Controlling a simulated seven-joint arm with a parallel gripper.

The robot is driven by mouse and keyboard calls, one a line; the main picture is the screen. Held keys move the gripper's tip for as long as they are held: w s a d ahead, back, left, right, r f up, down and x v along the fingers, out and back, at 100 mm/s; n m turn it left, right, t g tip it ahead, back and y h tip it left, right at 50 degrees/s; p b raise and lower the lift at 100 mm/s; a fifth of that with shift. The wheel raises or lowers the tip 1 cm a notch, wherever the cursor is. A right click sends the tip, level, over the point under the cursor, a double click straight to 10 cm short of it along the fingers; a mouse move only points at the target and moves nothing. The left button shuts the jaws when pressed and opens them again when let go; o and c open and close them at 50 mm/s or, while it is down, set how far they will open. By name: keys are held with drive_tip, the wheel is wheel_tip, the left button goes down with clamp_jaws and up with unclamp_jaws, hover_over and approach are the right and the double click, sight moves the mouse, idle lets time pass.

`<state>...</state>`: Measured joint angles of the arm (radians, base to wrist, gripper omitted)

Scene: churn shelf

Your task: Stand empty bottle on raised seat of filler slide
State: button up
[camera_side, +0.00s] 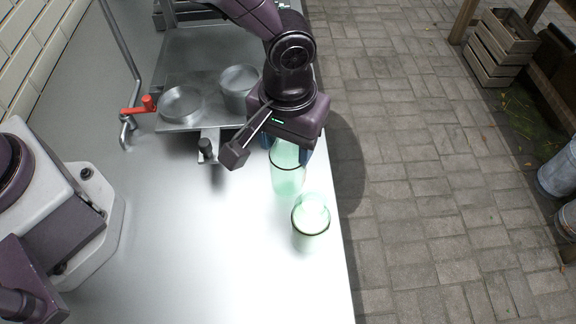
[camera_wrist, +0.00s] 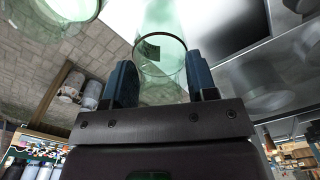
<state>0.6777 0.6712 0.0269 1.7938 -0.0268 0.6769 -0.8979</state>
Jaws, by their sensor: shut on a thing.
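My gripper (camera_side: 291,150) is shut on a clear green glass bottle (camera_side: 287,180) near the counter's right edge. The bottle looks empty and roughly upright. I cannot tell whether its base touches the counter. In the wrist view the bottle (camera_wrist: 162,38) stands between my two blue fingers. The metal filler assembly (camera_side: 173,83) is behind and left of my gripper. It carries a shallow round pan (camera_side: 181,103) and a taller round metal piece (camera_side: 238,84); I cannot tell which is the raised seat. My arm hides part of the assembly.
A second green glass vessel (camera_side: 311,222), pale inside, stands just in front of the held bottle, near the edge. A red-handled tap (camera_side: 139,106) is at the assembly's left. The bare counter (camera_side: 210,250) is clear at front left; its right edge drops to paving.

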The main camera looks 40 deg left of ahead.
drive_tip(key=shift+r, duration=0.2)
wheel_tip(320, 180, up, 21)
drive_tip(key=w+a+n, duration=0.3)
drive_tip(key=a, duration=0.5)
drive_tip(key=w+a+n, duration=0.2)
drive_tip(key=w+a, duration=0.1)
drive_tip(key=a, duration=0.5)
wheel_tip(320, 180, down, 9)
drive_tip(key=shift+w+a+f+n, duration=0.15)
drive_tip(key=shift+a+n, duration=0.15)
drive_tip(key=shift+a, duration=0.05)
drive_tip(key=shift+f, duration=0.55)
idle(0.4)
